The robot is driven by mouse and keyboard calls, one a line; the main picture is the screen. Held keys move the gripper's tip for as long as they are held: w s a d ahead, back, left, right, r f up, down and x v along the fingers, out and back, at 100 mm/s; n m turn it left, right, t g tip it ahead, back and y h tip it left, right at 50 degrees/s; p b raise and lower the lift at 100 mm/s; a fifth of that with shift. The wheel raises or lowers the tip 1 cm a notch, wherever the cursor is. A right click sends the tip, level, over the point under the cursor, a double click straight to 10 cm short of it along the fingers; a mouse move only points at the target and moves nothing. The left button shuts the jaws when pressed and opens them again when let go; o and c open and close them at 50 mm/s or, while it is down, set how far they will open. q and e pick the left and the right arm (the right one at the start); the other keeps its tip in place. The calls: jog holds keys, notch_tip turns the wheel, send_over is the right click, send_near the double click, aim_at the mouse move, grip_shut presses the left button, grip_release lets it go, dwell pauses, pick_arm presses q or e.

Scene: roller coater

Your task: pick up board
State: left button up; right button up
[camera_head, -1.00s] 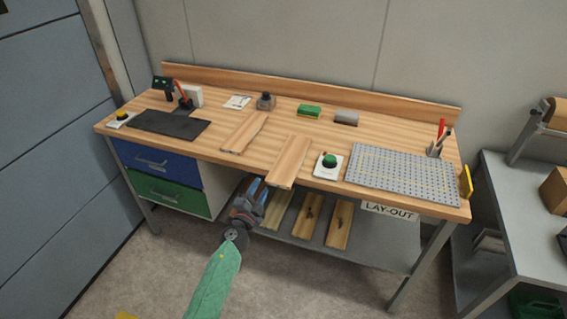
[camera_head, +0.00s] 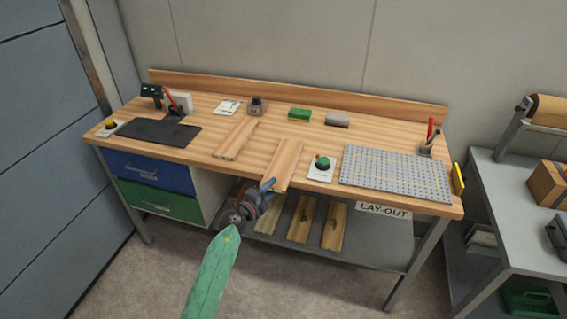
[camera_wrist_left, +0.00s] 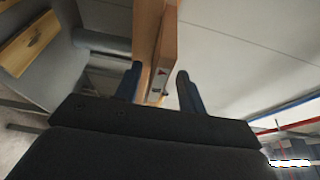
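Two wooden boards lie on the bench top. The nearer board (camera_head: 285,160) reaches past the front edge; the other board (camera_head: 236,139) lies to its left. My left gripper (camera_head: 268,186) is at the near board's front end, with its blue fingers spread. In the left wrist view my left gripper (camera_wrist_left: 158,86) is open. A wooden edge, which looks like the near board (camera_wrist_left: 169,50), shows between and beyond the fingertips. I cannot tell whether the fingers touch it. My right gripper is out of view.
The workbench (camera_head: 205,110) carries a black mat (camera_head: 160,131), a green button box (camera_head: 322,167) and a grey perforated plate (camera_head: 395,172). More boards (camera_head: 302,218) lie on the lower shelf (camera_head: 370,240). A grey side table (camera_head: 510,190) stands at the right.

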aim_at(276, 183)
pick_arm(q)
jog(key=x, duration=0.3)
jog(key=shift+w+d+f, duration=0.1)
jog(key=shift+w, duration=0.1)
jog(key=shift+w+d, duration=0.1)
jog(key=shift+w, duration=0.05)
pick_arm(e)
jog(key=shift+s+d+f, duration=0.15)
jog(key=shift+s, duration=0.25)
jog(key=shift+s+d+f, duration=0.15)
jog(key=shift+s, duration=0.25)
pick_arm(q)
jog(key=shift+c, duration=0.2)
grip_shut()
jog(key=shift+p, duration=0.35)
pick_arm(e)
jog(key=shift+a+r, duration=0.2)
